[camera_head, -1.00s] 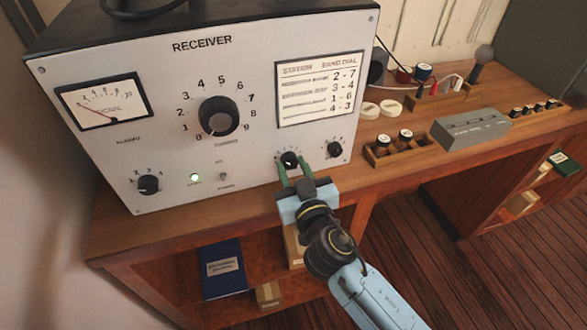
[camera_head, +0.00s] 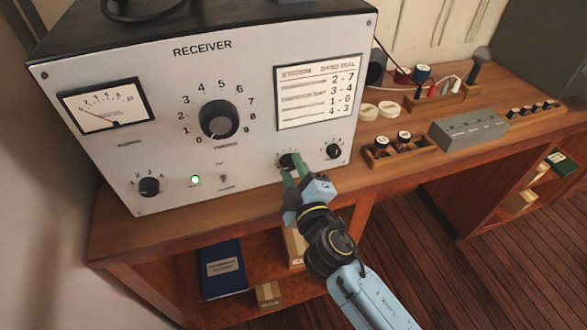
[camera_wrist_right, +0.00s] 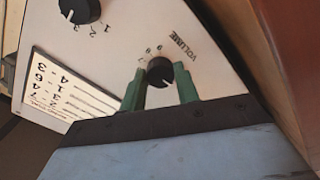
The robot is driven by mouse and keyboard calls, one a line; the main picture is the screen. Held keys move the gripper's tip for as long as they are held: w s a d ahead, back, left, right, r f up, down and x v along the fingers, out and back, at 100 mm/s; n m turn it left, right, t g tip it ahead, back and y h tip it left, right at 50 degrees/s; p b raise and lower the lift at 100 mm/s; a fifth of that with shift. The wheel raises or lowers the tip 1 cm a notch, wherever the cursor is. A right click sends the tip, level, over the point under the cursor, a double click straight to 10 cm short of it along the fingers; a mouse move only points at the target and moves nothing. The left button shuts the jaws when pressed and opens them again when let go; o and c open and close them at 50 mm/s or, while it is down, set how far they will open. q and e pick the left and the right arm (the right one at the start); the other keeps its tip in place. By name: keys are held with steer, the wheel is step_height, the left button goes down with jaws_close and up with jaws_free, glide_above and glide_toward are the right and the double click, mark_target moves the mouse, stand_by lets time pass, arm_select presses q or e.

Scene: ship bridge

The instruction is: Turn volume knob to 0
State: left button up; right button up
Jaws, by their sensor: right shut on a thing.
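The volume knob (camera_head: 288,161) is a small black knob low on the front of the white receiver (camera_head: 160,60). In the right wrist view the knob (camera_wrist_right: 160,72) sits under the word VOLUME, with a white pointer mark. My right gripper (camera_head: 293,166) has its green fingers on either side of the knob and is shut on it; in the wrist view the fingers (camera_wrist_right: 160,88) stand left and right of it. The gripper is tilted in the head view. Part of the number scale is hidden by the gripper. My left gripper is not in view.
A similar black knob (camera_head: 334,151) sits just right of the gripper. The large tuning knob (camera_head: 219,119) and a green light (camera_head: 195,180) are further left. The wooden desk edge (camera_head: 240,212) runs below the receiver. A grey box (camera_head: 468,131) stands on the desk at right.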

steer(key=n, duration=0.3)
steer(key=shift+r+n+p, duration=0.15)
steer(key=shift+n+p, duration=0.15)
steer(key=shift+n, duration=0.1)
steer(key=shift+n+p, duration=0.35)
steer(key=shift+n, duration=1.85)
steer(key=o, duration=1)
steer(key=shift+s, duration=0.1)
steer(key=b+v, duration=0.1)
steer(key=v, duration=1.2)
steer(key=shift+d+b, duration=0.1)
steer(key=shift+b, duration=0.3)
